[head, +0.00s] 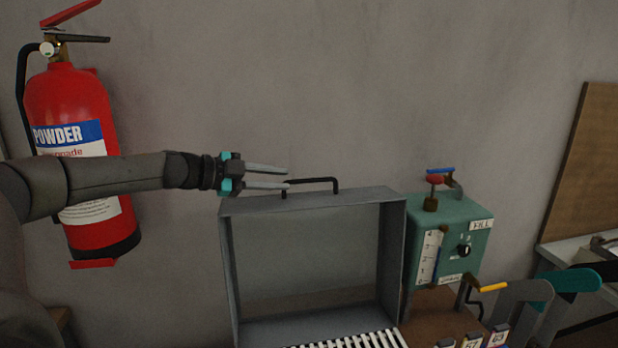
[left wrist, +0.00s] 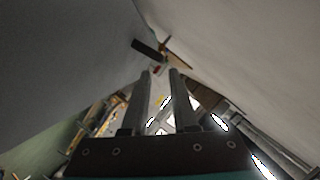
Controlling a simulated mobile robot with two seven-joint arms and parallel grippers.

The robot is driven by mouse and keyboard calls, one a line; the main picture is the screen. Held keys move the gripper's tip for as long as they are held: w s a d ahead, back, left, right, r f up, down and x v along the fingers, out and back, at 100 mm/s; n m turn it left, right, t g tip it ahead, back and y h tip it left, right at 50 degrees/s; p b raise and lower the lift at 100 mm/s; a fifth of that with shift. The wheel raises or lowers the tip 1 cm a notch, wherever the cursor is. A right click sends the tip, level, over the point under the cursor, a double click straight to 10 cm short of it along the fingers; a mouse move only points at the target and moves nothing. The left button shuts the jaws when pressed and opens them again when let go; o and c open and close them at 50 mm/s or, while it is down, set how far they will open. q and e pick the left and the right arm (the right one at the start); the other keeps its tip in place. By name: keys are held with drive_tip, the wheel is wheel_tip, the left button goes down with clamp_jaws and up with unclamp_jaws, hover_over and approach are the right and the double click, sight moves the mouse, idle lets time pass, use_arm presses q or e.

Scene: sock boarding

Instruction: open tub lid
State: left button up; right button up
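The tub lid (head: 391,255) is a grey, shallow, box-shaped panel standing upright with its hollow side facing me. A black bar handle (head: 320,180) sticks up from its top edge. White slats (head: 360,340) show at its foot, where the tub is mostly cut off by the picture's bottom edge. My left gripper (head: 287,177) reaches in from the left, above the lid's top left edge. Its fingertips are beside the left end of the handle; I cannot tell whether they touch. In the left wrist view its two fingers (left wrist: 162,72) are apart with nothing between them. My right gripper is not seen.
A red fire extinguisher (head: 70,105) hangs on the wall behind my left arm. A green control box (head: 455,225) with a knob and a red-and-blue valve stands right of the lid. Grey and teal foot-shaped forms (head: 545,287) are at the lower right. The wall above is clear.

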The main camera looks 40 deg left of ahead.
sight(302, 180)
use_arm(q)
drive_tip(key=shift+p+x, duration=0.8)
drive_tip(key=shift+x, duration=0.2)
drive_tip(key=shift+w+d+p, duration=0.25)
drive_tip(key=shift+w+p, duration=0.15)
drive_tip(key=shift+w, duration=0.25)
drive_tip(key=shift+p+x, duration=0.45)
drive_tip(key=shift+x, duration=2)
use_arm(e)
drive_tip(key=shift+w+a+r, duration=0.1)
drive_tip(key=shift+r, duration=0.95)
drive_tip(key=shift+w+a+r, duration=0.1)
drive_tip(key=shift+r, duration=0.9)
use_arm(q)
drive_tip(key=shift+a+f, duration=0.1)
drive_tip(key=shift+f, duration=0.1)
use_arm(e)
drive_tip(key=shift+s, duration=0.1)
use_arm(q)
clamp_jaws()
